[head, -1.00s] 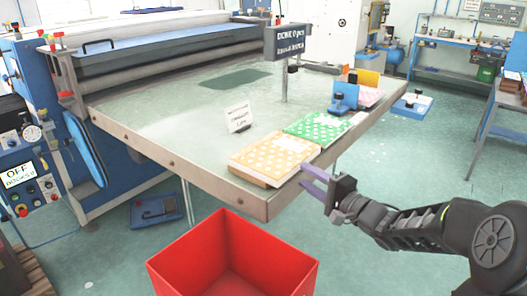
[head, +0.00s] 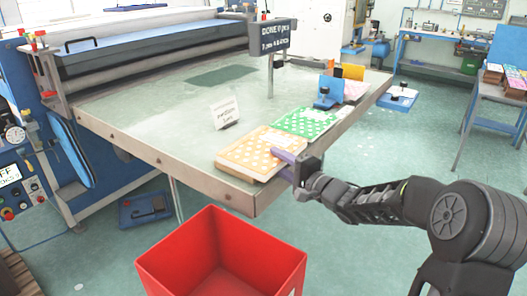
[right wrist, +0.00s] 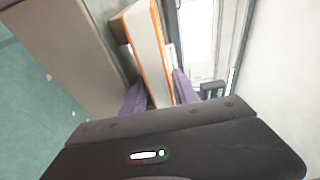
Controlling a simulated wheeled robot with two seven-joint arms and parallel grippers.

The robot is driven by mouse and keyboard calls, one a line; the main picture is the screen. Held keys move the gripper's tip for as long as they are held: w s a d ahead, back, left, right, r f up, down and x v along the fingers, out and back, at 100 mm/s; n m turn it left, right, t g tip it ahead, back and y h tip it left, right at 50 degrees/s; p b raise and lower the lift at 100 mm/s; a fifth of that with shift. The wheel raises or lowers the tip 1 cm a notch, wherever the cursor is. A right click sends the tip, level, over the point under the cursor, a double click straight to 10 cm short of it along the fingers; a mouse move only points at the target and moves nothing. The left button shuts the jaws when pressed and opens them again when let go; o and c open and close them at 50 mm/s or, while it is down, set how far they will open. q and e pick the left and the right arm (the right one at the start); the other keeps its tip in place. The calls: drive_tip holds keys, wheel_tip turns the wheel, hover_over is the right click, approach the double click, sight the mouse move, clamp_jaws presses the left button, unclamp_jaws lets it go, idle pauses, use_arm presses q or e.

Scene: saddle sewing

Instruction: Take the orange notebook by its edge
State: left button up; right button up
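The orange notebook (head: 250,153) with white dots lies flat on the table's front right corner, its near right edge toward my right arm. My right gripper (head: 287,166) is at that edge, one purple finger above the cover and one below. In the right wrist view the notebook's edge (right wrist: 150,50), white pages between orange covers, stands between the two purple fingers (right wrist: 158,92). The fingers look as wide apart as before, so the gripper appears open around the edge. Contact is hard to tell. My left gripper is not in view.
A green dotted notebook (head: 305,121) lies just behind the orange one, with a blue holder (head: 325,97) beyond. A small white sign (head: 224,113) stands on the table (head: 170,110). A red bin (head: 215,222) stands on the floor below the front edge.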

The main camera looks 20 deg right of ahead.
sight(267, 152)
drive_tip(key=shift+x, duration=2.6)
drive_tip(key=shift+d, duration=0.15)
clamp_jaws()
drive_tip(key=shift+r, duration=0.15)
